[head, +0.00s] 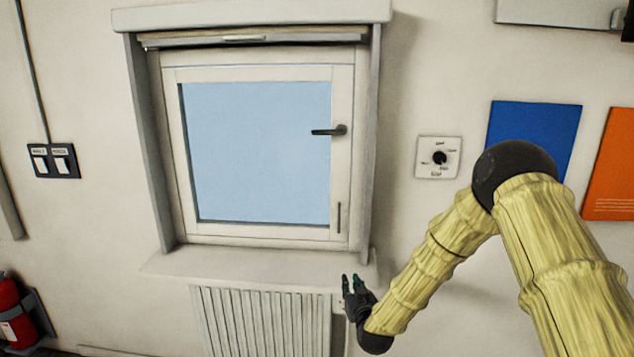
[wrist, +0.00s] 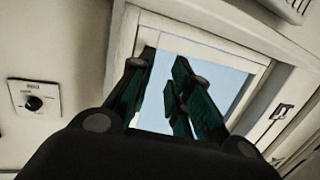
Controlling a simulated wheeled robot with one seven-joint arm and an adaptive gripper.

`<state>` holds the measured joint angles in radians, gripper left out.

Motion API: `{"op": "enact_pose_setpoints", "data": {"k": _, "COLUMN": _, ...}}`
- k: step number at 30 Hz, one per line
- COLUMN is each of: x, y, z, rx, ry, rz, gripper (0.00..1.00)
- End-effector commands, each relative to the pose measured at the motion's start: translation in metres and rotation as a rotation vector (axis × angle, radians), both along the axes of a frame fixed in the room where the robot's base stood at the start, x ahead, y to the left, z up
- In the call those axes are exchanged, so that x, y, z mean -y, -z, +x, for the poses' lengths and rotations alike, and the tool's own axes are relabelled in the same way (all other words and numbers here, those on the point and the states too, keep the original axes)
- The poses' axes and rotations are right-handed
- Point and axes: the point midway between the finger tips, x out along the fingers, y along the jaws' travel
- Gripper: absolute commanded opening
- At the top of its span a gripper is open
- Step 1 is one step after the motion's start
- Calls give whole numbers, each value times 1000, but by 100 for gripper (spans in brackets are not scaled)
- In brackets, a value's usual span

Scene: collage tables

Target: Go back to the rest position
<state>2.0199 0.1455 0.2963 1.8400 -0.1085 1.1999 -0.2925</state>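My gripper (head: 350,284) is at the end of my yellow arm, in front of the sill's right end in the head view. Its fingertips point up, below and to the right of the window's lower right corner. In the wrist view my gripper (wrist: 165,82) shows its dark green fingers with a gap between them. The gap holds nothing, and the window (wrist: 200,50) shows behind it. The gripper is open and empty.
The window (head: 257,150) is shut and has a dark handle (head: 329,131). A radiator (head: 262,322) is under the sill (head: 200,262). A dial (head: 438,157), a blue panel (head: 532,130) and an orange panel (head: 612,170) are on the right wall. A fire extinguisher (head: 14,312) is at lower left.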

Motion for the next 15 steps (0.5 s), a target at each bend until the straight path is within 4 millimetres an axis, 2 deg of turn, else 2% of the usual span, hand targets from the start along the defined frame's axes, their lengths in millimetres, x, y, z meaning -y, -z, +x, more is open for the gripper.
{"op": "enact_pose_setpoints", "data": {"k": 8, "x": 6, "y": 75, "z": -54, "rx": -173, "ry": -17, "rz": -8, "gripper": 19}}
{"op": "enact_pose_setpoints", "data": {"k": 11, "x": 11, "y": 114, "z": -88, "rx": -272, "ry": -22, "rz": -11, "gripper": 19}}
{"op": "enact_pose_setpoints", "data": {"k": 15, "x": 21, "y": 170, "z": -146, "rx": -432, "ry": -24, "rz": -17, "gripper": 19}}
